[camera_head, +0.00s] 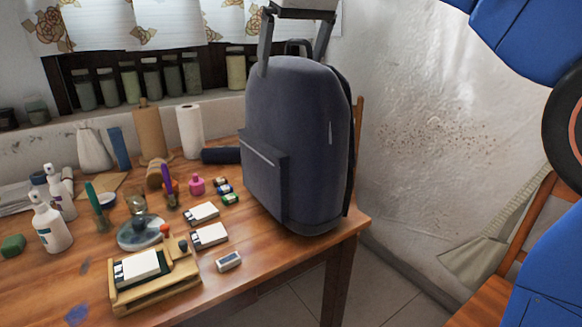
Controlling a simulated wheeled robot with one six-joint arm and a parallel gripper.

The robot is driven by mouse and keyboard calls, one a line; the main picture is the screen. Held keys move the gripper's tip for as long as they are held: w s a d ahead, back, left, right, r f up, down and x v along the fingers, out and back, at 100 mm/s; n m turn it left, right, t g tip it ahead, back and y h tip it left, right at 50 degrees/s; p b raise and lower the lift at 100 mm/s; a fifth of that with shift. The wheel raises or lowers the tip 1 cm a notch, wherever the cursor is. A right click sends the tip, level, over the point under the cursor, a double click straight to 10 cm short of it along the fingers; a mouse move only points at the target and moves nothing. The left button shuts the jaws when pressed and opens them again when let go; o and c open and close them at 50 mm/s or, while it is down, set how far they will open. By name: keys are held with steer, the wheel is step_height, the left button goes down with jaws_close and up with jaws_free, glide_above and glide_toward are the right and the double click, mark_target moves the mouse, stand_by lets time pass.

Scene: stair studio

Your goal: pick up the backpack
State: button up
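The dark blue-grey backpack (300,130) stands upright on the right end of the wooden table (240,285), with its front pocket facing left. Its small dark top loop (299,45) sticks up from the top. My gripper (295,50) points down from the upper edge of the view, right over the backpack. Its two fingers are spread apart, with the top loop appearing between them. Whether either finger touches the bag or the loop cannot be told from this view.
Bottles (50,222), paper rolls (190,130), a wooden tray (150,285) and small boxes crowd the table left of the backpack. Jars (150,77) line the windowsill behind. A wooden chair (490,300) and a broom (480,255) stand at the right.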

steer(key=shift+w+a+f, duration=0.1)
steer(key=shift+w+f, duration=0.05)
steer(key=shift+f, duration=0.25)
steer(key=c, duration=1.7)
steer(key=shift+r, duration=0.15)
